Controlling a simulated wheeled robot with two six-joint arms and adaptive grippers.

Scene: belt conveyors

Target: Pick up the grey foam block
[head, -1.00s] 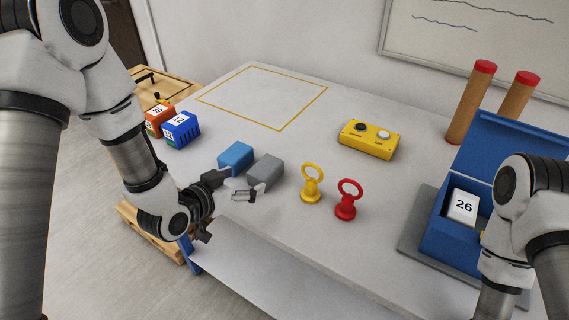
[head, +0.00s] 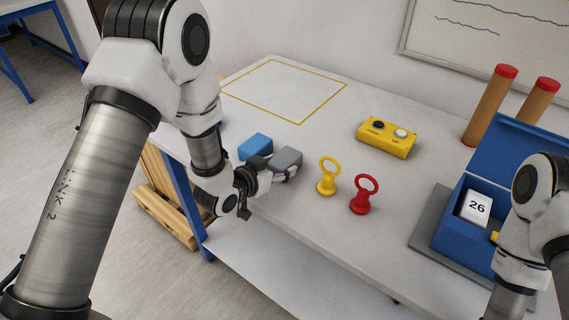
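The grey foam block (head: 288,158) lies near the front edge of the table, just right of a blue block (head: 255,146). My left gripper (head: 274,168) has reached the grey block from the left and front. One dark finger is at the block's left side and a lighter finger is at its front right, so the block sits between them. The fingers partly hide the block's lower part, and whether they press on it is too small to tell. The block shows no clear lift from the table. My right arm shows at the right edge; its gripper is out of view.
A yellow ring-handled piece (head: 327,178) and a red one (head: 365,195) stand right of the grey block. A yellow button box (head: 387,138) is behind them. An open blue box (head: 462,243) is at the right. The yellow-outlined area (head: 298,124) is empty.

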